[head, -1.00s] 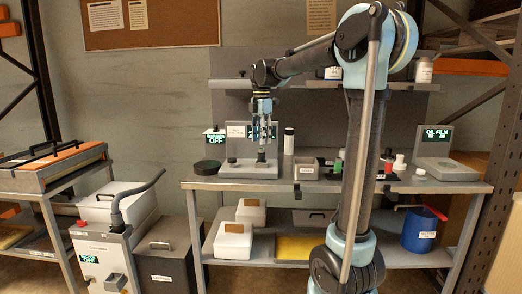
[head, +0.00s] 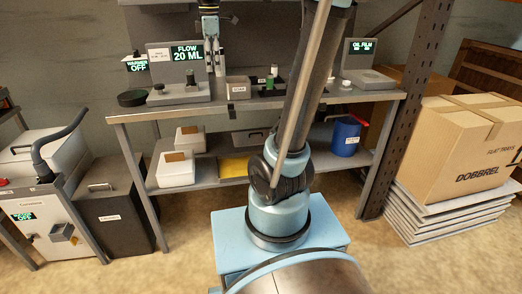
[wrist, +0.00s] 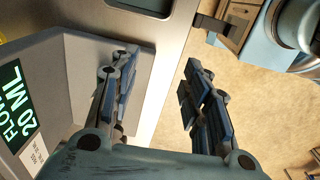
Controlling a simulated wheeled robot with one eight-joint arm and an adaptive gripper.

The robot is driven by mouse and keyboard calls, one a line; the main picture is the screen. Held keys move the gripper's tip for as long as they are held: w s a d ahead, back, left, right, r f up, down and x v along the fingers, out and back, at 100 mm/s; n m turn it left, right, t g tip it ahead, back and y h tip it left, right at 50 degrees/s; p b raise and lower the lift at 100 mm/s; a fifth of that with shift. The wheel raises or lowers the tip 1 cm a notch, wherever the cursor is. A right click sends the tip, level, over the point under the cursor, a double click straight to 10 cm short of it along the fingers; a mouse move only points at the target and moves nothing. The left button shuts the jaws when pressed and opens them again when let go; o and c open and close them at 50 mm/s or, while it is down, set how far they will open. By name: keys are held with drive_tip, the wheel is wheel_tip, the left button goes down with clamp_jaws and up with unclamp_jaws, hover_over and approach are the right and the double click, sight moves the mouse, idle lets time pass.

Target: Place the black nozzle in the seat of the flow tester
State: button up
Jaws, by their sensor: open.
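The flow tester (head: 180,97) stands at the left of the bench in the head view, and its display reads FLOW 20 ML. A small dark upright piece, apparently the black nozzle (head: 190,77), stands on the tester's base; its fit in the seat is too small to judge. A small knob-like part (head: 159,88) is to its left. My gripper (head: 215,72) is just right of the tester's display, apart from the dark piece. In the wrist view my gripper (wrist: 158,65) is open, with nothing between its fingers. The tester's panel (wrist: 70,85) shows at the left there; the nozzle does not.
A black round dish (head: 131,98) lies left of the tester. A grey bin (head: 238,89) and a holder (head: 270,90) with small coloured parts stand to the right. The oil film tester (head: 368,78) is at the bench's right end. A cardboard box (head: 465,150) stands beyond.

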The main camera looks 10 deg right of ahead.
drive_tip(key=s+d+f+m, duration=0.4)
drive_tip(key=s+f+m, duration=0.2)
drive_tip(key=s+f, duration=0.1)
drive_tip(key=s+d+f+m+t, duration=0.1)
drive_tip(key=s+d+f+m, duration=0.3)
drive_tip(key=s+f, duration=0.4)
drive_tip(key=s+d+f+m, duration=0.4)
drive_tip(key=s+f+m, duration=0.3)
drive_tip(key=f, duration=0.3)
drive_tip(key=shift+s+d+f+m+t, duration=0.2)
drive_tip(key=shift+s+d+m+t, duration=0.1)
drive_tip(key=shift+s, duration=0.45)
